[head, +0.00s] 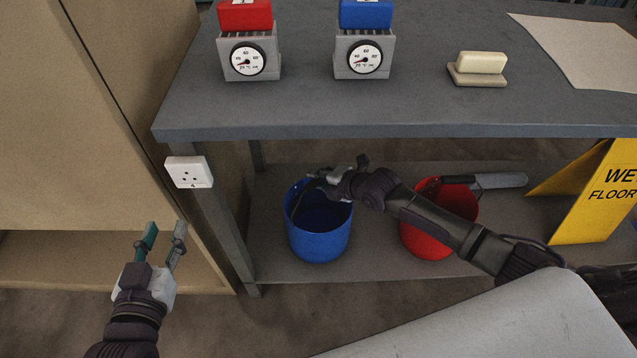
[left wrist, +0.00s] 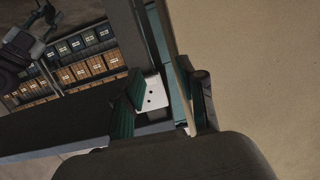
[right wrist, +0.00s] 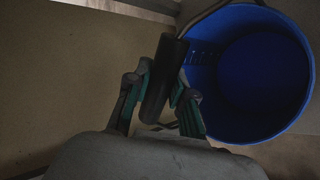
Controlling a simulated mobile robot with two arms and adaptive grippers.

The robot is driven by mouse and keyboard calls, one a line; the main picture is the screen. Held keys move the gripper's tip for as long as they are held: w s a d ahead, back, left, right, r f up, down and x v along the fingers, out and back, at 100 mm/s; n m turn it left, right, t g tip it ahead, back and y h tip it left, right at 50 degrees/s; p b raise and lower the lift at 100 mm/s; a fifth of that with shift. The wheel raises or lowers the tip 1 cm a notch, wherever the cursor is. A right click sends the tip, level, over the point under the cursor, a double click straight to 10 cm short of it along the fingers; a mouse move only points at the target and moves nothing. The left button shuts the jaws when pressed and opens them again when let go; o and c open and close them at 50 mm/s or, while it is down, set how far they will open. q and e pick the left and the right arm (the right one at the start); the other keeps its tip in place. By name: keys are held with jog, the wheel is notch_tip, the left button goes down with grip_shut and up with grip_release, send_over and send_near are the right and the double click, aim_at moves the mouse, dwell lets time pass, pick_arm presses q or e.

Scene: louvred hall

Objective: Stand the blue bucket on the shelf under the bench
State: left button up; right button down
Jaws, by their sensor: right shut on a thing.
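The blue bucket (head: 320,238) is upright under the bench (head: 300,132), over the left part of the grey lower shelf (head: 380,263). I cannot tell whether its base touches the shelf. My right gripper (head: 318,179) is at the bucket's rim, shut on the dark grip of its handle. In the right wrist view, the fingers close around this grip (right wrist: 165,78), beside the open blue bucket (right wrist: 262,75). My left gripper (head: 164,236) is open and empty, left of the bench leg; its fingers also show apart in the left wrist view (left wrist: 163,108).
A red bucket (head: 424,238) stands on the shelf to the right, partly behind my right arm. A yellow wet floor sign (head: 588,195) is further right. A white socket box (head: 188,172) is at the left bench leg. Two gauges (head: 248,60) (head: 364,58) stand on the bench.

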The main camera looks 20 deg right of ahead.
pick_arm(q)
jog(key=shift+w+d+r+t, duration=0.1)
jog(key=shift+r+t, duration=0.2)
jog(key=shift+r, duration=0.15)
jog(key=shift+w+d+r+t, duration=0.1)
jog(key=shift+r+t, duration=0.2)
jog(key=shift+r, duration=0.1)
pick_arm(e)
jog(key=shift+f, duration=0.3)
jog(key=c, duration=1)
grip_release()
jog(key=shift+f, duration=0.15)
pick_arm(q)
jog(key=shift+r, duration=0.2)
